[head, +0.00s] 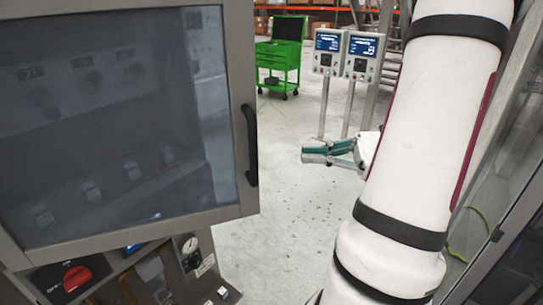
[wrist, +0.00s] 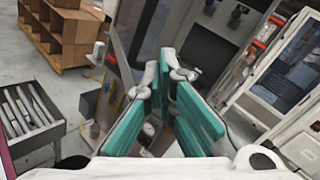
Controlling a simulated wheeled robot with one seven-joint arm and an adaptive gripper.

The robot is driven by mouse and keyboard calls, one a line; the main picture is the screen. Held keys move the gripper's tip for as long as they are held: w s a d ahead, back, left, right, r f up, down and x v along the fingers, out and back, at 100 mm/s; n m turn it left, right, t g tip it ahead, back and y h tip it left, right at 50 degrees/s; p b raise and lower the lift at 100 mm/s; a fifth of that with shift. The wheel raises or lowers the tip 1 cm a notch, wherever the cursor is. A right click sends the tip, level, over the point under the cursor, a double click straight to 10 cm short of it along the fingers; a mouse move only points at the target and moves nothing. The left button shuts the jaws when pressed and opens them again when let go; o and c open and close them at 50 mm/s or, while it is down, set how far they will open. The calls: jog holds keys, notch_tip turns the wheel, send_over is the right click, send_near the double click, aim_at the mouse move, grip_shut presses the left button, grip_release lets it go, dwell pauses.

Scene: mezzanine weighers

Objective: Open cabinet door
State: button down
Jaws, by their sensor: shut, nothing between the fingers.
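The cabinet door (head: 110,130) fills the left of the head view. It has a grey frame around a dark see-through pane, with knobs and sockets faintly visible through it. A black bar handle (head: 250,146) sits on its right edge. I cannot tell for sure how far the door stands from its cabinet. My gripper (head: 313,154), with teal fingers, is to the right of the handle in the picture, apart from it and over open floor. In the wrist view my gripper (wrist: 172,74) is shut with nothing held, pointing toward grey equipment.
A panel with a red rotary switch (head: 77,278) and a gauge (head: 190,245) lies below the door. A green tool cart (head: 279,55) and two display posts (head: 345,55) stand far back.

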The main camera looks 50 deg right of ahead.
jog(key=w+d+f+n+b, duration=0.35)
jog(key=w+d+n, duration=0.4)
jog(key=n, duration=0.65)
jog(key=w+a+p, duration=0.3)
jog(key=w+a, duration=0.1)
jog(key=a, duration=0.6)
jog(key=shift+w+a+y, duration=0.15)
jog(key=shift+y, duration=0.25)
jog(key=shift+f, duration=0.1)
